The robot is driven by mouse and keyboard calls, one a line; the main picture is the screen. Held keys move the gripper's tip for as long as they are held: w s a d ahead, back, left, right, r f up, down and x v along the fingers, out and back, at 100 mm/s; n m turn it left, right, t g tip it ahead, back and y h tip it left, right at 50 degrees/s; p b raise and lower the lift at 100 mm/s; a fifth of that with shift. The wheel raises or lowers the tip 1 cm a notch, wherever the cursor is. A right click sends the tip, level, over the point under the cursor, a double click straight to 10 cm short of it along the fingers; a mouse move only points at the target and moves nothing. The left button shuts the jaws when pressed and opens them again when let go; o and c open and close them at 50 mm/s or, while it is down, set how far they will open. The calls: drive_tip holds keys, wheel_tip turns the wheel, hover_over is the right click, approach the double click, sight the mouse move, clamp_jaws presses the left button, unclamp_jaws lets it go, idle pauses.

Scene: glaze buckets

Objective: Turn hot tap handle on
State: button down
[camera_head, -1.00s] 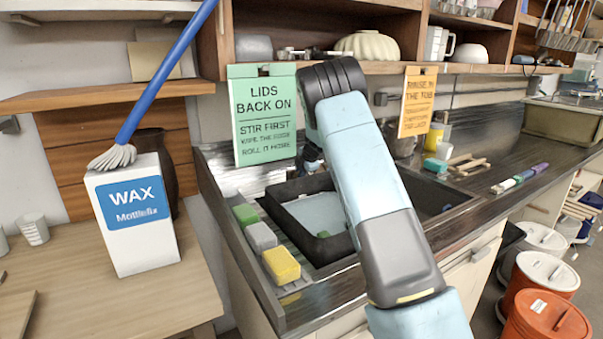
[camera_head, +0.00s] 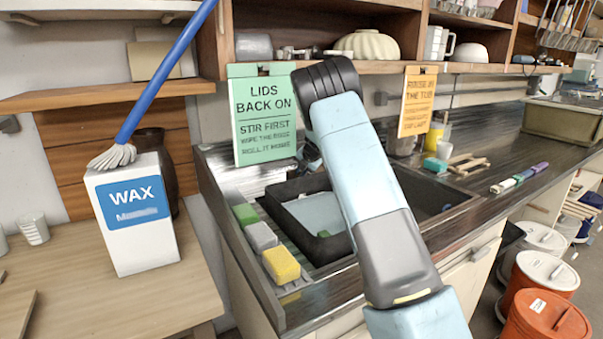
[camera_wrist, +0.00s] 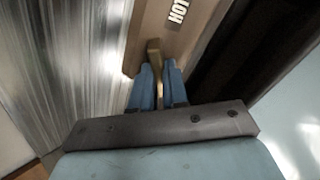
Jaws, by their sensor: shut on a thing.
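The hot tap handle (camera_wrist: 153,50) is a narrow brass-coloured lever in the wrist view. It lies below a "HOT" label (camera_wrist: 178,11) on a tan-brown surface. My gripper (camera_wrist: 159,72) has its two blue fingers on either side of the lever, shut on it. In the head view my own arm covers the tap and most of my gripper.
A sink (camera_head: 447,189) with a dark tub stands under my arm. Sponges (camera_head: 281,264) lie at its left. A green sign (camera_head: 263,120) and an orange sign (camera_head: 416,103) hang behind. A wax box (camera_head: 133,222) stands on the left table.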

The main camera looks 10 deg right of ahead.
drive_tip(key=n, duration=0.4)
drive_tip(key=shift+d+f, duration=0.1)
drive_tip(key=shift+d, duration=0.05)
drive_tip(key=shift+n, duration=1.8)
drive_tip(key=shift+d, duration=0.1)
drive_tip(key=c, duration=1.1)
unclamp_jaws()
drive_tip(key=shift+c, duration=0.2)
drive_tip(key=shift+s, duration=0.1)
drive_tip(key=v, duration=1.3)
drive_tip(key=shift+s+r, duration=0.2)
drive_tip(key=shift+r, duration=0.1)
